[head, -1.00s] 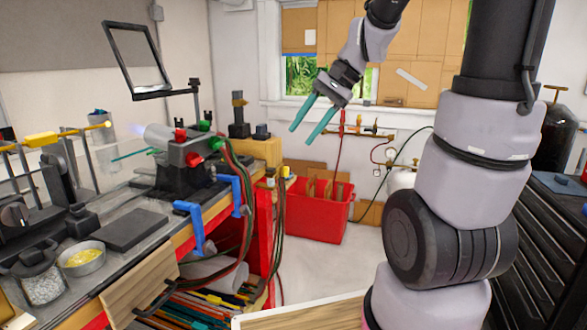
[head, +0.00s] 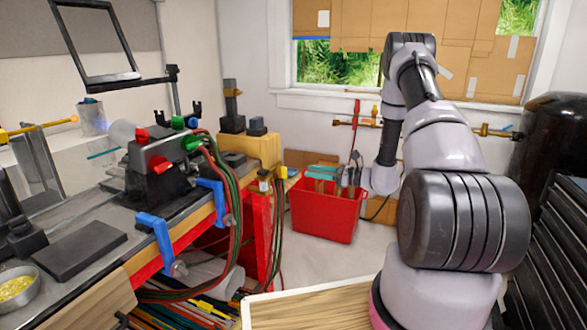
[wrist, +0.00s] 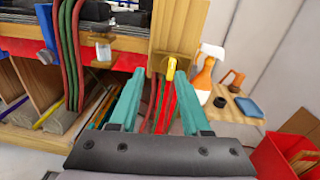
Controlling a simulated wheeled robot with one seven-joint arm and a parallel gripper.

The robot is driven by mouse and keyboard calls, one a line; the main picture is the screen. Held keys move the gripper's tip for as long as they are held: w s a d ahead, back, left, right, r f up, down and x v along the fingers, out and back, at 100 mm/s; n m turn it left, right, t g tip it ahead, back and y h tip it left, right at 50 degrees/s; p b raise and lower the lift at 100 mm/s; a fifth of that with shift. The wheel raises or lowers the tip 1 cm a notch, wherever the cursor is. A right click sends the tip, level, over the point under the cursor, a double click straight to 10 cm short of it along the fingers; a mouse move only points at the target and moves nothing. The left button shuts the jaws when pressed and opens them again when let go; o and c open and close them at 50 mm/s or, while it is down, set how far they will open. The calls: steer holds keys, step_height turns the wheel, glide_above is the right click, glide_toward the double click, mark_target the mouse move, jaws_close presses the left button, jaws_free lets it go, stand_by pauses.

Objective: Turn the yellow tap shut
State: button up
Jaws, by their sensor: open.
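The yellow tap (head: 283,173) sits at the bench's right end, by the yellow block and the hanging hoses. In the wrist view the yellow tap (wrist: 171,69) is upright on a brass-coloured fitting, just ahead of my fingertips. My gripper (head: 309,171) is open, with teal fingers pointing left toward the tap, and looks close to its height. In the wrist view my gripper (wrist: 160,72) shows nothing between its fingers, and the tap is nearer the right fingertip. I cannot tell whether a finger touches it.
Red and green hoses (wrist: 68,50) hang left of the tap. A spray bottle (wrist: 204,72) stands on a small wooden surface to its right. A red bin (head: 327,215) is on the floor below my gripper. Blue clamps (head: 157,240) line the bench edge.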

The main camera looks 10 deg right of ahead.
mark_target(283, 172)
steer(key=w+a+f+m+t, duration=0.1)
steer(key=w+a+f, duration=0.1)
steer(key=w+a, duration=0.5)
steer(key=shift+w+f, duration=0.2)
steer(key=shift+w, duration=0.1)
steer(key=shift+c, duration=0.3)
jaws_close()
